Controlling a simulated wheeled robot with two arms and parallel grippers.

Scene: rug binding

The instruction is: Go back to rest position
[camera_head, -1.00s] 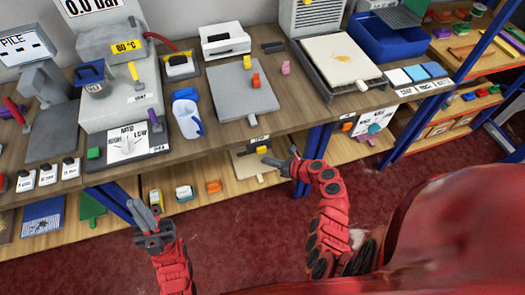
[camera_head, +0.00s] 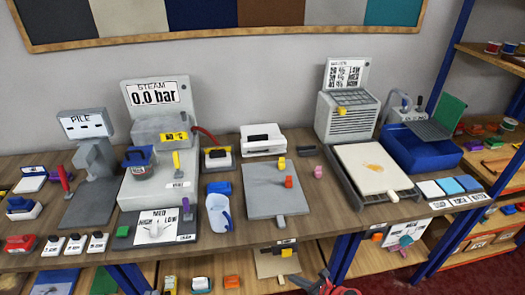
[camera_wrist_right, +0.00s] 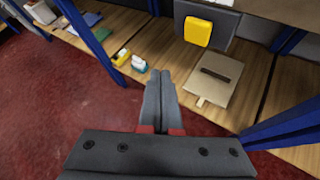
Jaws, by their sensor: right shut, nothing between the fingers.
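My right gripper (camera_head: 312,281) shows at the bottom edge of the head view, just in front of the bench's front edge, with only its tip and a bit of red arm in frame. In the right wrist view its two grey fingers (camera_wrist_right: 161,88) lie together, shut and empty. They point toward the lower wooden shelf (camera_wrist_right: 170,62) and touch nothing that I can see. My left gripper is out of the head view.
The bench top (camera_head: 300,219) carries a steam unit (camera_head: 158,135), a grey board (camera_head: 273,190), a tray with a pale slab (camera_head: 373,168) and a blue bin (camera_head: 420,150). A blue shelf post (camera_wrist_right: 90,40) stands left of the fingers, another (camera_wrist_right: 285,128) right.

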